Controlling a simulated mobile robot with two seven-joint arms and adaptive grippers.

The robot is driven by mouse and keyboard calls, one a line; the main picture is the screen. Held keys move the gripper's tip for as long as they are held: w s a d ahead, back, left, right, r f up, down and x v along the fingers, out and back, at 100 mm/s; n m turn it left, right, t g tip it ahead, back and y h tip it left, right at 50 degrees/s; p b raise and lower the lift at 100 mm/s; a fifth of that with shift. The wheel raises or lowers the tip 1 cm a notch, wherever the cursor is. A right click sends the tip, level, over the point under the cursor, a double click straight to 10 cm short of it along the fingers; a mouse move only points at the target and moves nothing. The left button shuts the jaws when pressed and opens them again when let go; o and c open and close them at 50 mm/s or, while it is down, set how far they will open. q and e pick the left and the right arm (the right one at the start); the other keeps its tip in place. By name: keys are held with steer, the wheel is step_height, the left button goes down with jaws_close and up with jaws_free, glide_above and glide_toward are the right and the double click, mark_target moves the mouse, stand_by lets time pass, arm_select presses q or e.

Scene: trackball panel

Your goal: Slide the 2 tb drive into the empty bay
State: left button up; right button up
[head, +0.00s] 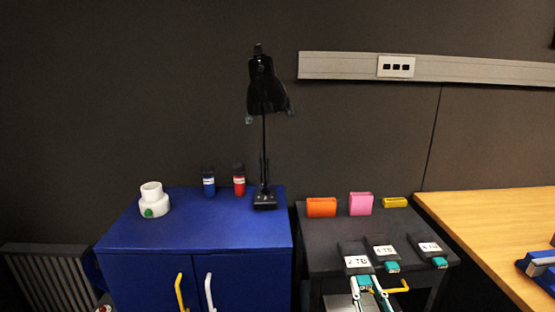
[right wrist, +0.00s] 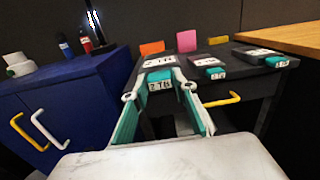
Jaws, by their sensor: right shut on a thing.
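The 2 TB drive (head: 356,262) is dark with a white label on top and a teal front handle. It lies near the front left of the dark table. It also shows in the right wrist view (right wrist: 160,62). My right gripper (head: 369,284) is shut on the handle end of this drive, coming from the front. In the right wrist view its two fingers (right wrist: 162,92) flank the teal handle. I cannot tell whether the drive rests on the table. I cannot make out an empty bay. My left gripper is out of view.
Two other labelled drives (head: 384,251) (head: 430,247) lie to the right on the dark table (head: 325,238). Orange (head: 321,207), pink (head: 361,204) and yellow (head: 395,202) blocks stand behind. A blue cabinet (head: 215,228) with a black lamp (head: 262,90) is left. A wooden table (head: 490,225) is right.

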arm_select(q)
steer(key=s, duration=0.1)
steer(key=p, duration=0.1)
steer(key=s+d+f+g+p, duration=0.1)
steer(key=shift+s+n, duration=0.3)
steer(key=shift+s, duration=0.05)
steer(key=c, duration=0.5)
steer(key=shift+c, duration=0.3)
arm_select(e)
steer(key=s+d+r, duration=0.1)
steer(key=s+r, duration=0.3)
steer(key=s, duration=0.3)
steer(key=s+d+r, duration=0.1)
steer(key=s+r, duration=0.2)
steer(key=s, duration=0.5)
steer(key=shift+r, duration=0.35)
